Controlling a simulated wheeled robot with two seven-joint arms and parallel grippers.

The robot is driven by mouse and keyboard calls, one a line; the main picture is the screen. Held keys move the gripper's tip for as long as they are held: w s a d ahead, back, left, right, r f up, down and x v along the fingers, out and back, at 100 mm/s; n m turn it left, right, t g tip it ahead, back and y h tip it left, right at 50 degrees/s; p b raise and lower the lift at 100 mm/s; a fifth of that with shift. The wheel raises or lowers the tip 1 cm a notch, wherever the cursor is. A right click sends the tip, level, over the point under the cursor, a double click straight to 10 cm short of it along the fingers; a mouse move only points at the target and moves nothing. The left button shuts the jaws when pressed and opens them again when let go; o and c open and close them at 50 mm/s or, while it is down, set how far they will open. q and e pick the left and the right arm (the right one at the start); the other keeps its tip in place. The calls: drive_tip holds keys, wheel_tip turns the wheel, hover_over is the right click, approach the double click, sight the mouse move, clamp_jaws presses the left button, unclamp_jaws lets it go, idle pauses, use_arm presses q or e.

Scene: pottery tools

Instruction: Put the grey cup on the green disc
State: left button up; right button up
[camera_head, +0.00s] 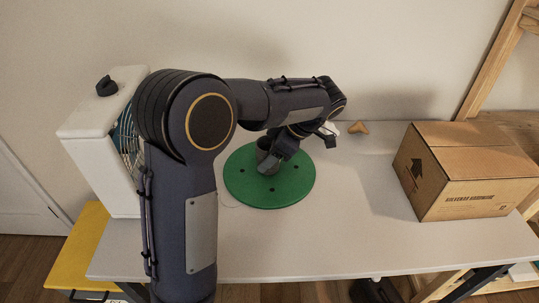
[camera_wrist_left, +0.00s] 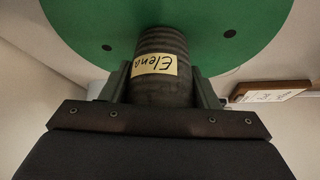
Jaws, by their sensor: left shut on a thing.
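The green disc (camera_head: 290,194) lies flat on the grey table, with small dark holes in it; it also fills the top of the left wrist view (camera_wrist_left: 85,22). The grey cup (camera_wrist_left: 163,88) is ribbed and carries a yellow label reading "Elena". My left gripper (camera_wrist_left: 161,76) is shut on the cup, one finger on each side. In the head view, the cup (camera_head: 263,157) is over the disc's far half, partly hidden by my left gripper (camera_head: 272,160). I cannot tell whether its base touches the disc. My right gripper is not in view.
A cardboard box (camera_head: 470,170) stands on the table's right side. A small tan object (camera_head: 358,128) lies behind the disc. A white fan-like unit (camera_head: 95,140) stands at the left. The table front (camera_head: 330,245) is clear. A wood-edged sign (camera_wrist_left: 270,92) shows in the wrist view.

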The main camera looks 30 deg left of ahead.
use_arm(q)
drive_tip(key=shift+f, duration=0.1)
drive_tip(key=o, duration=1.1)
